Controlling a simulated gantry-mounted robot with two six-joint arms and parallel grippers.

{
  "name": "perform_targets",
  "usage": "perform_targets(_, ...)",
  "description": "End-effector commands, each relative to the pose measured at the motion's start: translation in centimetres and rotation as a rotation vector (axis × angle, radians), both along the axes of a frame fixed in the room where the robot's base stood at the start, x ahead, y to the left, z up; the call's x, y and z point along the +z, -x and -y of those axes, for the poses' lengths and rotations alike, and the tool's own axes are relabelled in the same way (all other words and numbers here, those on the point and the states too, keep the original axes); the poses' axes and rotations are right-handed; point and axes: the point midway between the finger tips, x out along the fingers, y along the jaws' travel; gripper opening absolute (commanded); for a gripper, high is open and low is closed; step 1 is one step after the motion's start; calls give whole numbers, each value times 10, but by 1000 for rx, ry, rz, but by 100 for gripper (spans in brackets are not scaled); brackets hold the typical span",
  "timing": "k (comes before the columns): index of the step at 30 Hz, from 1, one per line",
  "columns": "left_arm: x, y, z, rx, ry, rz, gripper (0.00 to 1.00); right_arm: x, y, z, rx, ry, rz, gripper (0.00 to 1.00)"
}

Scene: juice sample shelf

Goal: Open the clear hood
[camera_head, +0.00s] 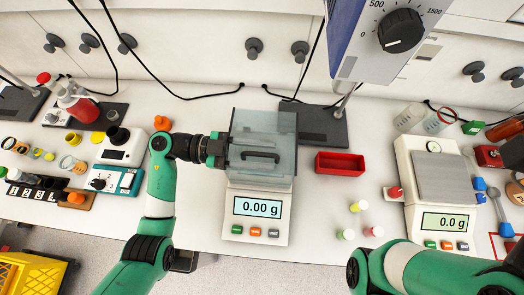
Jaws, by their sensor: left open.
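The clear hood (263,122) is a bluish see-through box on top of the white balance (239,194), which reads 0.00 g. It looks closed over the weighing area. A dark bar handle (261,156) sits on its near part. My left gripper (222,149) is open at the hood's left side, pointing right, just left of the handle. Its fingertips overlap the hood's left edge, and I cannot tell whether they touch it. The handle is not between the fingers. My right arm comes in at the bottom right, and its gripper is out of view.
A red tray (340,163) lies right of the hood, with several small capped vials (358,206) in front of it. A second scale (443,178) stands at right. A grey-blue dial instrument (385,40) hangs over the back. A white device (122,147) stands left of my left arm.

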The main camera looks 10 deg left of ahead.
Motion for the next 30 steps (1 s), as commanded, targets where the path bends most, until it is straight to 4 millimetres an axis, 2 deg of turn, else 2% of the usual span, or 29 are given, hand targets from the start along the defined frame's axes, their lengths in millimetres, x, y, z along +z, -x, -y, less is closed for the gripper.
perform_targets(3, 0, 0, 0, 0, 0, 0, 43, 0, 0, 0, 0, 0, 0, 50)
perform_targets(10, 0, 0, 0, 0, 0, 0, 2, 0, 0, 0, 0, 0, 0, 50)
perform_targets(11, 0, 0, 0, 0, 0, 0, 0, 0, 0, 0, 0, 0, 0, 50)
perform_targets(30, 0, 0, 0, -1, -1, 1, 0, 0, 0, 0, 0, 0, 0, 50)
